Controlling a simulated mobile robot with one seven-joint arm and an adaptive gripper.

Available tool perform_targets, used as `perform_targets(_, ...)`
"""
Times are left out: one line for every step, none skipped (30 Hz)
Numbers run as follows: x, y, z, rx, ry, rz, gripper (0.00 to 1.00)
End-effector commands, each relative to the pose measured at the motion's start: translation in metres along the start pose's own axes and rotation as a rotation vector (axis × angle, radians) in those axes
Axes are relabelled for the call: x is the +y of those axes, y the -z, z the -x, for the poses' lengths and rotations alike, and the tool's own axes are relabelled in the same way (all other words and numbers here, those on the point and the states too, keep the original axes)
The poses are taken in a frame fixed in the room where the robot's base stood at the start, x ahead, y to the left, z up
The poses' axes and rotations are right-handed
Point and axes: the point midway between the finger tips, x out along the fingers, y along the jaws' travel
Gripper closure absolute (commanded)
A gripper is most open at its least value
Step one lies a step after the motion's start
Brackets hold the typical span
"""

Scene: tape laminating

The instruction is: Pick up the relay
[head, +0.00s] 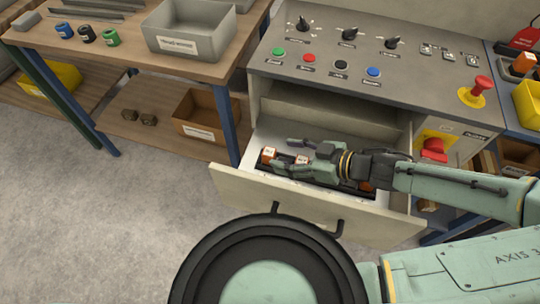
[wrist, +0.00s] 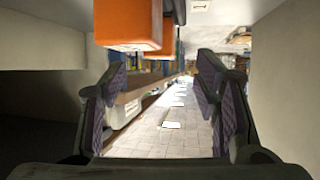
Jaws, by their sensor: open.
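An orange block with a pale top, which looks like a relay (head: 268,156), sits in the open drawer (head: 300,205) at its left end. A second similar block (head: 301,160) shows beside my fingers. More orange (head: 366,185) shows under my wrist, mostly hidden. My gripper (head: 291,156) is inside the drawer, pointing left, fingers apart and holding nothing that I can see. In the wrist view an orange and grey block (wrist: 128,25) fills the upper middle, above the gap between my open fingers (wrist: 165,105). I cannot tell which block it is.
The control console (head: 370,65) with knobs and buttons overhangs the drawer. The drawer's front panel and walls surround my gripper closely. A workbench (head: 120,45) with a grey bin (head: 200,50) stands at left. Grey floor (head: 120,220) is clear in front.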

Motion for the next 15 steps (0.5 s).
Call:
perform_targets(0.000,0.000,-0.005,0.001,0.001,0.001,0.44)
perform_targets(0.000,0.000,-0.007,0.000,0.001,0.001,0.44)
perform_targets(0.000,0.000,-0.009,0.001,0.001,0.001,0.44)
perform_targets(0.000,0.001,-0.011,0.001,0.001,0.001,0.44)
perform_targets(-0.001,0.001,-0.014,0.001,0.002,0.001,0.44)
perform_targets(0.000,0.001,-0.018,0.001,0.002,0.001,0.44)
perform_targets(0.000,0.001,-0.022,0.002,0.002,0.001,0.44)
perform_targets(-0.001,0.001,-0.027,0.003,0.003,0.000,0.44)
perform_targets(-0.001,0.001,-0.034,0.003,0.004,0.000,0.44)
perform_targets(-0.001,0.001,-0.039,0.003,0.004,0.000,0.44)
perform_targets(-0.001,0.001,-0.043,0.003,0.003,0.001,0.44)
perform_targets(-0.001,0.001,-0.049,0.003,0.004,0.002,0.44)
perform_targets(-0.001,0.001,-0.053,0.002,0.003,0.002,0.44)
perform_targets(-0.001,0.001,-0.057,0.002,0.002,0.002,0.44)
perform_targets(0.000,0.001,-0.060,0.001,0.002,0.002,0.44)
